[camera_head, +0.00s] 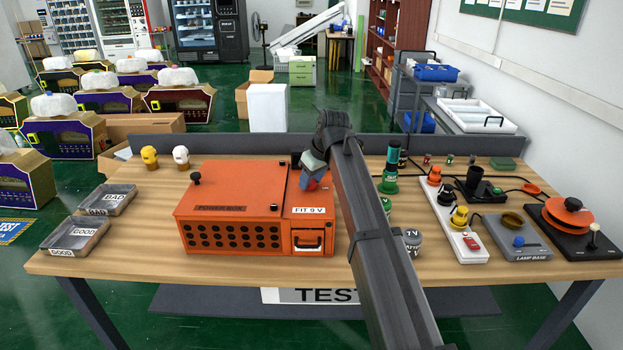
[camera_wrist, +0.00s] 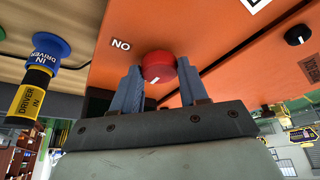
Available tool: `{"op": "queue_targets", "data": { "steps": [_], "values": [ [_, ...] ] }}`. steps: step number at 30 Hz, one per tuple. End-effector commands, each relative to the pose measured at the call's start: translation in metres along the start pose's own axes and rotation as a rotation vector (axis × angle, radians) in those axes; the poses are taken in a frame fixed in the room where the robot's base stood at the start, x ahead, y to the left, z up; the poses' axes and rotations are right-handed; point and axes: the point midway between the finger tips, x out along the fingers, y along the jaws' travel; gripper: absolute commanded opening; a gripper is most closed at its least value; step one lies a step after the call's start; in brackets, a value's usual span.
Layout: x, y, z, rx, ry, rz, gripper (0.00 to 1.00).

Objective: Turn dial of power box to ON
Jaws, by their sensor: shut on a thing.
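The orange power box (camera_head: 236,190) stands in the middle of the wooden table, with a "POWER BOX" label and dark round holes in its front. Its red dial (camera_wrist: 158,66) has a white mark on its rim and sits on the orange surface beside a label (camera_wrist: 121,45) that reads "NO" in the upside-down wrist view. My gripper (camera_wrist: 159,70) is shut on the red dial, with one blue-grey finger on each side. In the head view my arm hides part of the box's right side, and the dial is barely visible.
A black knob (camera_head: 195,177) rises from the box's left side. A green driver stand (camera_head: 388,186) and a white strip with plugs (camera_head: 455,225) stand to the right of my arm. Two grey trays (camera_head: 75,236) lie at the left. The table's front left is clear.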

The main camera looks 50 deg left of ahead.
Motion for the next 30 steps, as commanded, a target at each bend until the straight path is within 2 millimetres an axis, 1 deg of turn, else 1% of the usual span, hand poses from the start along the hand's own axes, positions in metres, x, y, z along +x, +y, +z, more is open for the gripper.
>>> {"op": "queue_targets", "data": {
  "steps": [8, 30],
  "values": [
    [-0.0001, -0.0024, 0.0003, 0.156, 0.001, 0.066, 0.13],
    [0.0014, -0.0070, -0.0041, 0.801, 0.001, 0.333, 0.13]
  ]
}}
